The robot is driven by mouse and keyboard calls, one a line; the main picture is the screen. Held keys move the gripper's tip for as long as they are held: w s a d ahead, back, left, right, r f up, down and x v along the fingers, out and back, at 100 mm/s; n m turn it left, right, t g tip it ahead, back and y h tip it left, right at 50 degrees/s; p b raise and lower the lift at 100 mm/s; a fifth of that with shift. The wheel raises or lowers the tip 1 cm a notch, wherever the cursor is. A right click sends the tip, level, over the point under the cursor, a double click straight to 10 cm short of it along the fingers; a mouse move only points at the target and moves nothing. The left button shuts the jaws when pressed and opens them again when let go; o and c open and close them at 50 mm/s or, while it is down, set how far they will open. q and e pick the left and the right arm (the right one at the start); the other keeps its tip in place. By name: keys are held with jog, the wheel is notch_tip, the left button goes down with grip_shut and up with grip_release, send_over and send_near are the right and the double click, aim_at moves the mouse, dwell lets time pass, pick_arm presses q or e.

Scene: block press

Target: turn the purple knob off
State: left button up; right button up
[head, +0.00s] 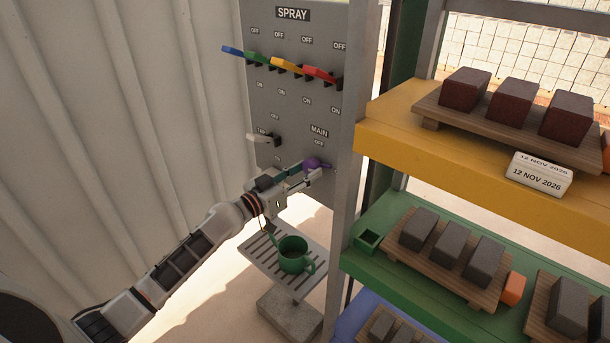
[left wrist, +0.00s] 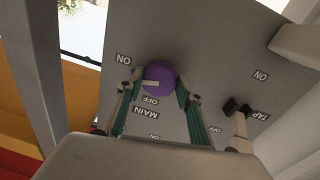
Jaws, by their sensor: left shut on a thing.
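The purple knob (head: 312,162) sits low on the grey panel (head: 290,110), under the MAIN label, with OFF above it and ON to its right. It also shows in the left wrist view (left wrist: 160,74), where its white mark points left, roughly to the side of the ON label (left wrist: 123,59) and away from the OFF label (left wrist: 150,100). My left gripper (head: 305,174) is at the knob and shut on it, with one finger on each side in the left wrist view (left wrist: 159,88). My right gripper is not in view.
A white tap lever (head: 262,139) is on the panel left of the knob. Blue, green, yellow and red levers (head: 290,66) are higher up. Shelves with bricks (head: 480,140) are close on the right.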

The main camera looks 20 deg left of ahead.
pick_arm(q)
jog(key=n, duration=0.3)
jog(key=shift+f+b, duration=0.1)
jog(key=shift+b, duration=0.2)
jog(key=n, duration=0.3)
jog(key=shift+n+t, duration=0.3)
jog(key=shift+n, duration=0.1)
jog(key=n, duration=0.3)
jog(key=shift+d+n+y, duration=0.1)
jog(key=shift+n+y, duration=0.2)
jog(key=shift+n, duration=0.1)
jog(key=shift+n+t+p, duration=0.3)
jog(key=shift+n+p, duration=0.45)
jog(key=shift+n, duration=1.75)
jog(key=o, duration=1.1)
jog(key=shift+s, duration=0.1)
